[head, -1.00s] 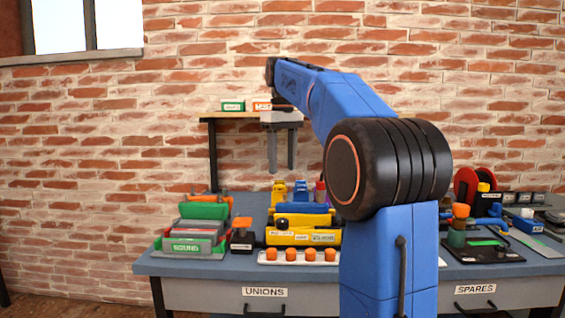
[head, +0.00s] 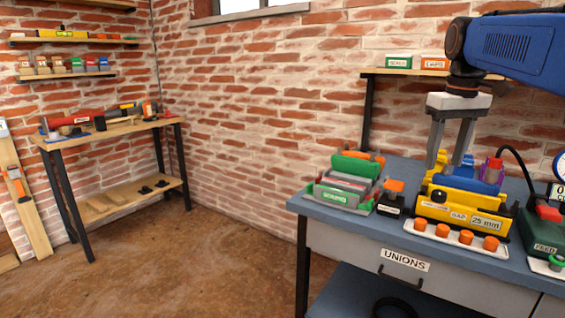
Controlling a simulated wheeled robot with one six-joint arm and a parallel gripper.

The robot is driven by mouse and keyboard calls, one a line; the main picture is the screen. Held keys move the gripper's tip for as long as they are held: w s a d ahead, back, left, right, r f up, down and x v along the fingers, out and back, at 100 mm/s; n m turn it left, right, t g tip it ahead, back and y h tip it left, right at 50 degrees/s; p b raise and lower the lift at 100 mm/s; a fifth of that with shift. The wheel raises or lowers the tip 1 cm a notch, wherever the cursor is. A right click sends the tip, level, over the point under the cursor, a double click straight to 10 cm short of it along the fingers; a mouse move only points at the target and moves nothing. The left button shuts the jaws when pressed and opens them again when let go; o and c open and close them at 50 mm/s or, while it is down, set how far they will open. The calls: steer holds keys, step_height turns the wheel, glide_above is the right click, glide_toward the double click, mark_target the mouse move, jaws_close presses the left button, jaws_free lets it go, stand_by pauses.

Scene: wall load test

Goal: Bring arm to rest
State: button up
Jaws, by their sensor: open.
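My gripper (head: 447,166) hangs with its fingers pointing down at the upper right of the head view. Its two grey fingers are apart with nothing held between them. It appears above the blue-topped workbench (head: 320,205), behind or over the yellow block marked 25 mm (head: 462,215); the exact gap cannot be told. My blue arm reaches in from the right edge.
The workbench holds a green and grey holder (head: 345,190), a white tray with orange caps (head: 455,243) and a dark green unit (head: 540,235). A wall shelf (head: 390,73) carries small boxes beside my arm. A wooden side table (head: 110,133) stands left. The floor (head: 200,260) between is clear.

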steer(key=s+a+f+t, duration=0.1)
steer(key=s+a+f, duration=0.2)
steer(key=s+f, duration=0.4)
steer(key=s+a+f+m+t, duration=0.1)
steer(key=s+a+f, duration=0.2)
steer(key=s+f, duration=0.5)
steer(key=s+a+f+t, duration=0.1)
steer(key=s+a+f, duration=0.2)
steer(key=s+f, duration=0.5)
step_height(320, 180, down, 4)
steer(key=shift+a+f+m+t, duration=0.1)
steer(key=shift+a+m+t, duration=0.2)
steer(key=shift+a+m, duration=0.1)
